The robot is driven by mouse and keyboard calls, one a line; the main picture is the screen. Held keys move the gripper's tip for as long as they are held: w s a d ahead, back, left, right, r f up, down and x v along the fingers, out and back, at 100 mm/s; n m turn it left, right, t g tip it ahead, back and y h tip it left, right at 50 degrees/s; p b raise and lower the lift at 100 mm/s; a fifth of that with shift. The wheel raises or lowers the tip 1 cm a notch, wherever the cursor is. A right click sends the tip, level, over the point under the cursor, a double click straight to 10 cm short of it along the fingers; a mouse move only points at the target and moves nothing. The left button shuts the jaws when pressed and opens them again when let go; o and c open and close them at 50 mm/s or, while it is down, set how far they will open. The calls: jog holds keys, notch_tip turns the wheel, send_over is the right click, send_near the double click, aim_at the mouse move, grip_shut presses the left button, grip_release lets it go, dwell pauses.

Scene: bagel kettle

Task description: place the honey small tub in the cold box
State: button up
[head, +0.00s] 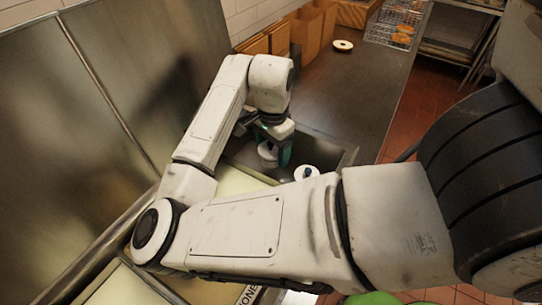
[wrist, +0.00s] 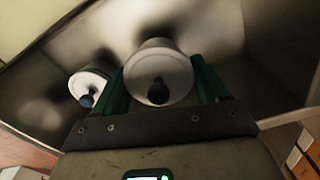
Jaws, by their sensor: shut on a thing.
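My gripper (head: 275,143) has green fingers, which also show in the wrist view (wrist: 160,85). It is shut on a white round tub (wrist: 160,68) with a dark knob, gripped between the fingers. The tub's white side shows under my gripper in the head view (head: 267,151). I cannot read a honey label on it. A second white lidded tub (wrist: 88,85) with a dark knob is beside it, also seen in the head view (head: 306,173). Both are at a steel-walled recess (head: 325,152), possibly the cold box. Whether the held tub touches its floor is hidden.
A tall steel panel (head: 80,110) stands at left. A partly hidden label (head: 247,294) reads "ONE".

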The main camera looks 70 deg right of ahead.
aim_at(271, 157)
jog(key=shift+w+f, duration=0.2)
jog(key=shift+f, duration=1.6)
jog(key=shift+f, duration=0.1)
jog(key=o, duration=1.1)
notch_tip(271, 157, up, 12)
jog(key=shift+r, duration=0.15)
